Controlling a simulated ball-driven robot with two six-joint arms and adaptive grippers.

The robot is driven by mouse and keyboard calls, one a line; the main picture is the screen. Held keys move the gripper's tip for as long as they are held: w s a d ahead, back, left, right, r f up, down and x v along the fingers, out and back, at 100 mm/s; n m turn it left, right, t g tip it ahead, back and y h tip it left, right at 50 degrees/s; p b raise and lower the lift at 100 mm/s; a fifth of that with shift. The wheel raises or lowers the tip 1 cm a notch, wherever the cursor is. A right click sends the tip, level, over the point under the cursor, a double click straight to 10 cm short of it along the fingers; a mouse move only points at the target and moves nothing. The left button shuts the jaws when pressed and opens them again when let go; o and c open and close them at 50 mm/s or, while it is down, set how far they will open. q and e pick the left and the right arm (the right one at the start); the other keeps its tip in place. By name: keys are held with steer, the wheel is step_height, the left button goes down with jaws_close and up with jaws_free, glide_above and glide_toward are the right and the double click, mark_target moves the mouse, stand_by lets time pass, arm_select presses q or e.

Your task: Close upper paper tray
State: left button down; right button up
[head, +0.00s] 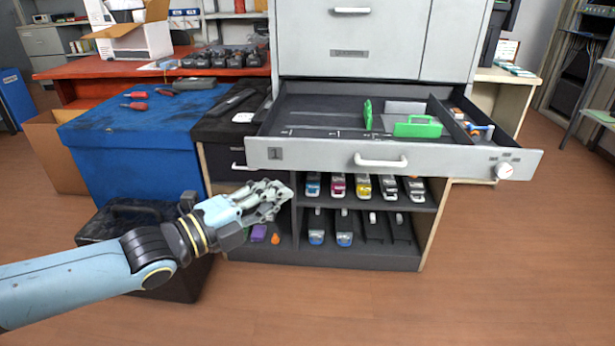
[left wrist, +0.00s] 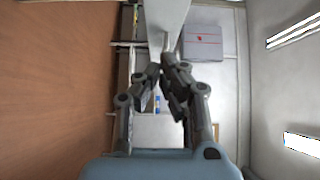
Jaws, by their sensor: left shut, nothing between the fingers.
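The upper paper tray (head: 330,155) is pulled out of the large grey printer cabinet (head: 350,50). Its light front panel has a white handle (head: 380,161), a "1" label at left and a round knob (head: 503,171) at right. Inside it are green guides (head: 418,127). My left gripper (head: 283,192) is shut and empty, just below the left part of the tray front in the head view; whether it touches the tray I cannot tell. In the left wrist view its fingers (left wrist: 168,72) come together near a pale panel at the top. My right gripper is not in view.
Below the tray, open shelves hold colored toner cartridges (head: 337,186). A blue-covered table (head: 130,140) with red-handled tools stands at left, beside a dark drawer unit (head: 222,160). A red bench (head: 140,66) is behind. The wooden floor (head: 480,270) in front is clear.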

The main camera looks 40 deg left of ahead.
arm_select(q)
steer(key=b, duration=0.5)
glide_toward(327, 161)
steer(key=w+d, duration=0.2)
steer(key=d, duration=0.1)
steer(key=w+a, duration=0.1)
steer(key=w+a+b, duration=0.1)
steer(key=shift+w, duration=0.4)
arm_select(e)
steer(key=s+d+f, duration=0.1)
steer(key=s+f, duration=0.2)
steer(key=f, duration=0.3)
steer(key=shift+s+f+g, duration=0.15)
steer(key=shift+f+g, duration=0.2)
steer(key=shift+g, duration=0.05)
